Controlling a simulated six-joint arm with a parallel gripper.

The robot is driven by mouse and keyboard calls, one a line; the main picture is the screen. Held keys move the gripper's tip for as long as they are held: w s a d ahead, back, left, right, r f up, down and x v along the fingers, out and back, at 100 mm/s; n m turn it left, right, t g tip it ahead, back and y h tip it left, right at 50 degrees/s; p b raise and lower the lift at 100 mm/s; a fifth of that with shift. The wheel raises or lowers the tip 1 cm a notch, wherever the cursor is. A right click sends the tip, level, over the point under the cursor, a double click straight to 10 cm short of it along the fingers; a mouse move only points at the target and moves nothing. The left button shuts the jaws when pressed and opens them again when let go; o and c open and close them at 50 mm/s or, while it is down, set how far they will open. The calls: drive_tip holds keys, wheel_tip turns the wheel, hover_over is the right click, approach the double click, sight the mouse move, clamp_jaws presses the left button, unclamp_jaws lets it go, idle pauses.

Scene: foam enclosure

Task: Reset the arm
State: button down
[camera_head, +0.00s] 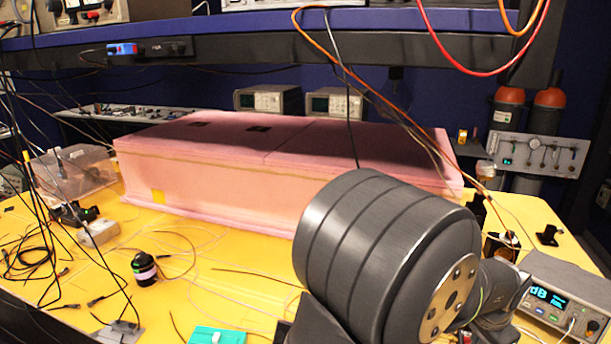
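My arm shows large in the right foreground as a grey ribbed cylindrical link with a metal end plate. It stands in front of the pink foam enclosure (210,178) and covers part of its front right side. My gripper is not visible in this view. The enclosure is a long closed box on the yellow table (215,290), with a seam across its top and two small dark patches on it.
A lit instrument box (565,298) stands at the right front, close to my arm. A black cylinder (144,268), a teal box (217,336) and loose cables lie at the left front. A clear plastic box (75,172) is at the left. A shelf (250,40) with hanging cables crosses above.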

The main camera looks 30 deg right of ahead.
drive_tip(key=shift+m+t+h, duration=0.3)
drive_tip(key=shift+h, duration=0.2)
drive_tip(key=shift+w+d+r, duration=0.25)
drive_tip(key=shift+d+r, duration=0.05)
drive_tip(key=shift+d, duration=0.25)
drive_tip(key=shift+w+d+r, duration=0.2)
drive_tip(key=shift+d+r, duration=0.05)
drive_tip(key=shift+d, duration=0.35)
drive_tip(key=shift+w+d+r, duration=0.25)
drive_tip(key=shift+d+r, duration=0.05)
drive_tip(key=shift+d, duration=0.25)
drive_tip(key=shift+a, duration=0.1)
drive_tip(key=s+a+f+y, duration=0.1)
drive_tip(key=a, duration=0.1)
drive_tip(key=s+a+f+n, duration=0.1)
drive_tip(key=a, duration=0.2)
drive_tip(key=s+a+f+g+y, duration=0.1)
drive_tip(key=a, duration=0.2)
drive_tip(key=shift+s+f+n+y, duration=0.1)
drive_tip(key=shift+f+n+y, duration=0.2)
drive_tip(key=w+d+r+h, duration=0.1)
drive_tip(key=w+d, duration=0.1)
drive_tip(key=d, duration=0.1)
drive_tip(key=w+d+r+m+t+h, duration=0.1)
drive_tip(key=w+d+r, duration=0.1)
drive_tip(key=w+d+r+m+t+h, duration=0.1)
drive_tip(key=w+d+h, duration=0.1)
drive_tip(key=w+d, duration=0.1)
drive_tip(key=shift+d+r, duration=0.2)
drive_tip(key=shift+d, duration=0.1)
